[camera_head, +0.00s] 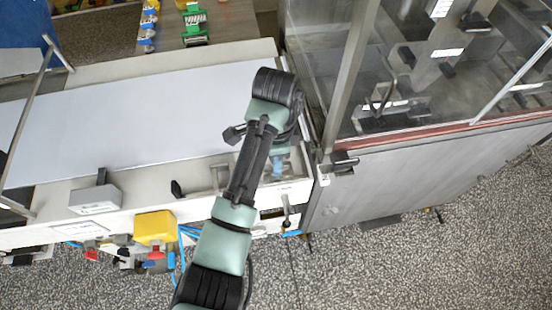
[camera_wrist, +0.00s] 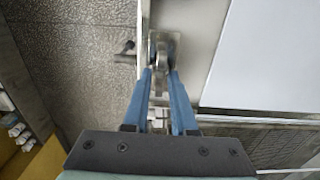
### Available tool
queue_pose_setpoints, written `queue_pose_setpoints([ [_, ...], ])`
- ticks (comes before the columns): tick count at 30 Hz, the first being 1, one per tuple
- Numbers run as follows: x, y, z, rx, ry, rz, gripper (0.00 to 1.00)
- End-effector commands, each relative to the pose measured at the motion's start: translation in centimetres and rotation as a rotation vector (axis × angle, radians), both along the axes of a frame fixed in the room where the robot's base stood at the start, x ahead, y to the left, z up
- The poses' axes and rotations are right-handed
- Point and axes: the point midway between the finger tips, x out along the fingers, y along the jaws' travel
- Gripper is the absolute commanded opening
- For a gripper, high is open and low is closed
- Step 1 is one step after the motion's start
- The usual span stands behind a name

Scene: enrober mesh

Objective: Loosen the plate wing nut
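In the wrist view a metal fitting (camera_wrist: 160,48) that looks like the plate wing nut sits on a small metal plate, just ahead of and partly between my fingertips. My gripper (camera_wrist: 160,76) has two blue fingers with a visible gap between them. It is open around the near part of the fitting, and I cannot tell whether either finger touches it. In the head view my gripper (camera_head: 278,166) points down at the right end of the conveyor frame. My arm hides most of the fitting there.
A white belt (camera_head: 130,112) fills the left. A glazed machine cabinet (camera_head: 420,180) stands close on the right. A lever (camera_head: 287,212) projects from the frame's front and also shows in the wrist view (camera_wrist: 125,50). A yellow box (camera_head: 154,227) hangs at the front; speckled floor lies beyond.

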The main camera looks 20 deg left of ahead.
Motion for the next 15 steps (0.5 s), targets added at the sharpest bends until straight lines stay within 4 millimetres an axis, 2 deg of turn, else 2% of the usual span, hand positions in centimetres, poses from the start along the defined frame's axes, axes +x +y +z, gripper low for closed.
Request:
queue_pose_setpoints([
  [1,0.01,0.01,0.01,0.000,0.000,0.000,0.14],
  [3,0.00,0.00,0.02,0.000,0.000,0.000,0.02],
  [4,-0.01,0.01,0.02,0.000,0.000,0.000,0.00],
  [15,-0.01,-0.01,0.10,-0.001,0.001,0.007,0.00],
])
